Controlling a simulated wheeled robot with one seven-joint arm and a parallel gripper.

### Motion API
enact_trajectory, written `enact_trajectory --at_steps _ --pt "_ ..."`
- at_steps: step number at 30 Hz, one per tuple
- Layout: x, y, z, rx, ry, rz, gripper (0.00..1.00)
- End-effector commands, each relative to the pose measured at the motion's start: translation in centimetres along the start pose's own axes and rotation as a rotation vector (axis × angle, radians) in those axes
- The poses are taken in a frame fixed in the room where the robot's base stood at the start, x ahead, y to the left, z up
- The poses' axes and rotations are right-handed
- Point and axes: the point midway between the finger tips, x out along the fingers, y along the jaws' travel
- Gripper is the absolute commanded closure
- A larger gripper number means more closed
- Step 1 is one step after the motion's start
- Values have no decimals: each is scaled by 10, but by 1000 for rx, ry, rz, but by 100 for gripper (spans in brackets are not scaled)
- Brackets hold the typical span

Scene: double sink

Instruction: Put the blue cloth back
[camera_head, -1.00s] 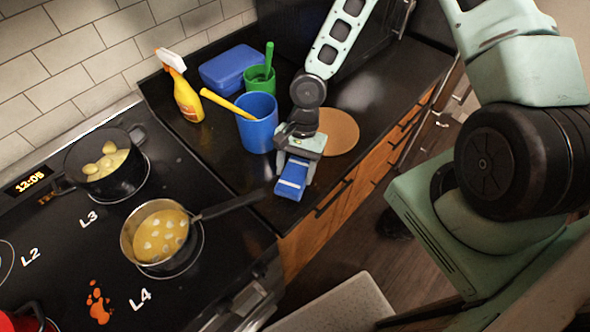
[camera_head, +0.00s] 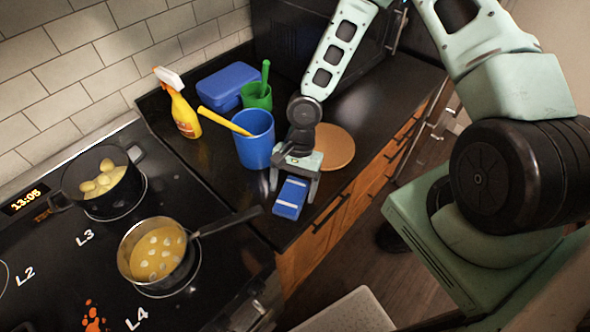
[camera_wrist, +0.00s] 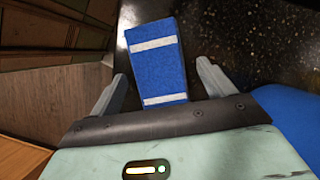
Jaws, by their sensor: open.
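The blue cloth (camera_head: 290,197) is folded and lies on the black counter near its front edge, in front of the blue cup. In the wrist view the cloth (camera_wrist: 158,70) shows two white stripes and extends out beyond my fingers. My gripper (camera_head: 293,188) is open just above the counter, with one finger on each side of the cloth. In the wrist view a gap shows between the cloth and each finger of my gripper (camera_wrist: 160,82).
A blue cup (camera_head: 255,140) with a yellow utensil, a green cup (camera_head: 257,96), a blue box (camera_head: 228,84) and a spray bottle (camera_head: 184,112) stand behind. A round brown board (camera_head: 335,146) lies right of my gripper. A pan (camera_head: 157,252) on the stove points its handle toward the cloth.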

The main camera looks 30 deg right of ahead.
Motion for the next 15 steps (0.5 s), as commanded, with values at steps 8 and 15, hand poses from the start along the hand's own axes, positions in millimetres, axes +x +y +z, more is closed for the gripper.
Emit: enact_trajectory --at_steps 8,15 --pt "-53 0 -2 2 3 -5 19" --pt "-96 0 -1 0 2 -2 19"
